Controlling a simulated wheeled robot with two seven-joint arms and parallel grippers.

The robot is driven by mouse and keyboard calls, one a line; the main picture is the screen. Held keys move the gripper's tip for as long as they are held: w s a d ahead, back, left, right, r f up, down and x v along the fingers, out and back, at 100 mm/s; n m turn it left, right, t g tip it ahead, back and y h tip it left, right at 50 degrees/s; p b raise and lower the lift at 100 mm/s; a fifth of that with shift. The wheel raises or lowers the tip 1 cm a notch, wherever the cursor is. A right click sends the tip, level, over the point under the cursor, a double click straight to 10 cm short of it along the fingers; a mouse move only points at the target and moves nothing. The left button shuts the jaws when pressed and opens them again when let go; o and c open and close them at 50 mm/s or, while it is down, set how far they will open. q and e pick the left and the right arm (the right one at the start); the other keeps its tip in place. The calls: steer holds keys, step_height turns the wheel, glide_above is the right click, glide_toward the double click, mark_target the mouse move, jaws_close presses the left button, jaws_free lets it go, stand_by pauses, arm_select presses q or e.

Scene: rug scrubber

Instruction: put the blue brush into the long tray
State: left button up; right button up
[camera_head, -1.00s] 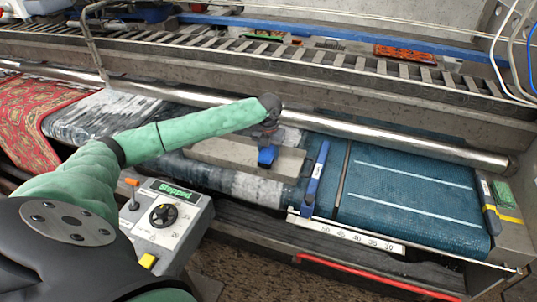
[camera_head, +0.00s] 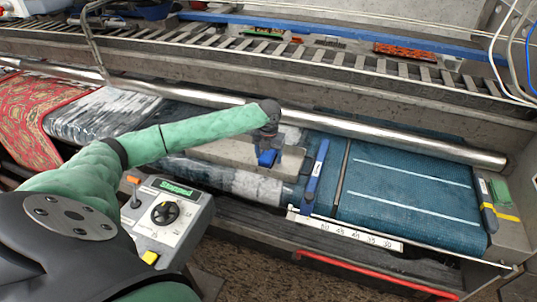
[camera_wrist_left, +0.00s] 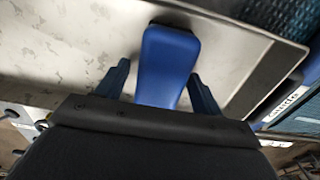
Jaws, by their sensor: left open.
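The blue brush (camera_head: 267,159) lies in the long grey tray (camera_head: 222,155), toward its right end. My left gripper (camera_head: 268,151) is just above the brush, pointing down, with its fingers apart. In the left wrist view the brush's blue handle (camera_wrist_left: 170,48) lies between the two spread fingers of the left gripper (camera_wrist_left: 161,82), with a gap on each side. The tray's pale, stained floor (camera_wrist_left: 70,45) shows around it. The brush's near end is hidden by the gripper body. My right gripper is not in view.
A shiny roller (camera_head: 350,133) runs behind the tray. A control box (camera_head: 165,220) reading "Stopped" is below my left arm.

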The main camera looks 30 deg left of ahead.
mark_target(269, 152)
arm_select(q)
steer(key=shift+r, duration=0.1)
steer(key=shift+r, duration=0.2)
step_height(269, 152, up, 3)
steer(key=shift+r+b, duration=0.2)
steer(key=shift+b, duration=0.85)
step_height(269, 152, up, 7)
steer(key=b, duration=0.2)
steer(key=shift+b, duration=0.3)
steer(key=shift+r, duration=0.65)
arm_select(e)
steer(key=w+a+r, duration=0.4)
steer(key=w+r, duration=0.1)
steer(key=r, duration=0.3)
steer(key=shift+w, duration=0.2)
arm_select(q)
steer(key=shift+f, duration=0.1)
